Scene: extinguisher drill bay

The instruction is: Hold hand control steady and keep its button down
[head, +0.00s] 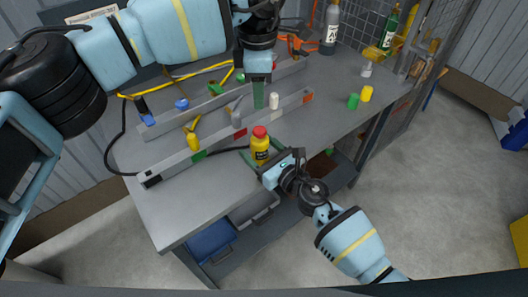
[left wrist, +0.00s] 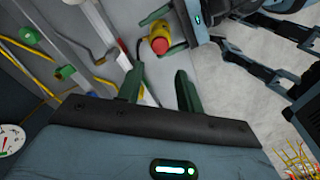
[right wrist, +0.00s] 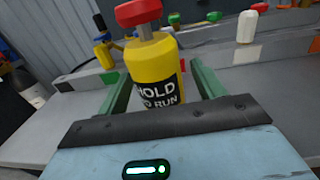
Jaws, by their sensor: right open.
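The hand control (head: 260,150) is a yellow cylinder with a red button (head: 259,132) on top and a black "HOLD TO RUN" label. It stands upright near the bench's front edge. My right gripper (head: 262,160) is open, with its green fingers on either side of the control; the right wrist view shows the yellow body (right wrist: 152,72) between them, with gaps visible. My left gripper (head: 258,95) is above and behind the control, pointing down. In the left wrist view its fingers are apart and empty, and the red button (left wrist: 160,46) lies beyond them, untouched.
Two long grey rails with coloured pegs and clips cross the grey bench (head: 180,212) behind the control. A black cable runs left from the control. Bottles stand at the back. The front left bench is clear.

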